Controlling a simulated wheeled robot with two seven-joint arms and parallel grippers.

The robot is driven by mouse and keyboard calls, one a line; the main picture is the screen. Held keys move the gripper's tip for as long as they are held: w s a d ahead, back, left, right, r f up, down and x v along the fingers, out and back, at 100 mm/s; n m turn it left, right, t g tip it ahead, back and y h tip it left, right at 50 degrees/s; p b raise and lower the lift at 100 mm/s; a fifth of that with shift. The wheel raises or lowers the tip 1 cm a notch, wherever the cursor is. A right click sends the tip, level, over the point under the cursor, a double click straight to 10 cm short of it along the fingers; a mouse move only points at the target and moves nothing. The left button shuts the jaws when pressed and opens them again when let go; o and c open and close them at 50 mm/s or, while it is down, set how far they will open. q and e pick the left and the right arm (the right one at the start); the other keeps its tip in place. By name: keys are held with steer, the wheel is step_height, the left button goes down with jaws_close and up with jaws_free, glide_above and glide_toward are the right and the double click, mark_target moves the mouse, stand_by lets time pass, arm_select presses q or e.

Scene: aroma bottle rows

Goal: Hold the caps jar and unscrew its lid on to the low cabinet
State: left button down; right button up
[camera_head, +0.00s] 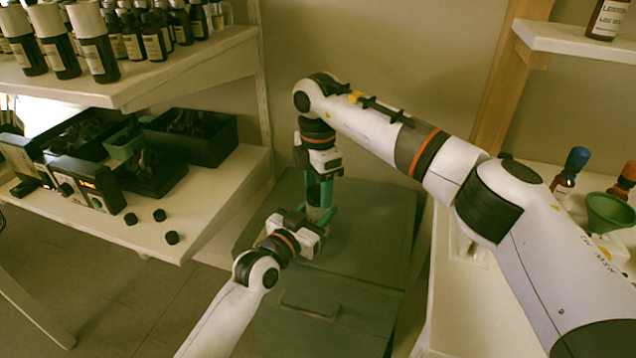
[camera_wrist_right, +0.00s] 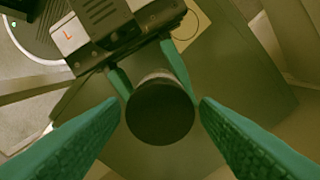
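The caps jar (camera_head: 315,212) is upright over the low cabinet (camera_head: 375,225), small and partly hidden between my grippers in the head view. Whether its base touches the cabinet top, I cannot tell. Its round dark lid (camera_wrist_right: 160,112) is on it and faces the right wrist camera. My left gripper (camera_head: 318,217) comes in from the front, its teal fingers closed around the jar's sides below the lid. My right gripper (camera_head: 320,190) points down from above. In the right wrist view its fingers (camera_wrist_right: 160,106) are open on both sides of the lid, with small gaps.
A shelf (camera_head: 185,75) of bottles stands at the left, above a bench (camera_head: 215,195) with black bins (camera_head: 200,135), a device (camera_head: 85,185) and loose black caps (camera_head: 160,215). A right-hand counter holds bottles and a green funnel (camera_head: 608,212). The cabinet top around the jar looks clear.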

steer(key=c, duration=0.9)
steer(key=shift+o, duration=0.2)
steer(key=n, duration=0.7)
steer(key=shift+n, duration=0.4)
steer(key=n, duration=0.9)
steer(key=shift+r, duration=0.1)
steer(key=n, duration=0.9)
steer(key=shift+n, duration=0.3)
steer(key=n, duration=0.4)
steer(key=shift+n, duration=0.3)
steer(key=n, duration=0.5)
steer(key=shift+r, duration=0.25)
steer(key=shift+r, duration=0.9)
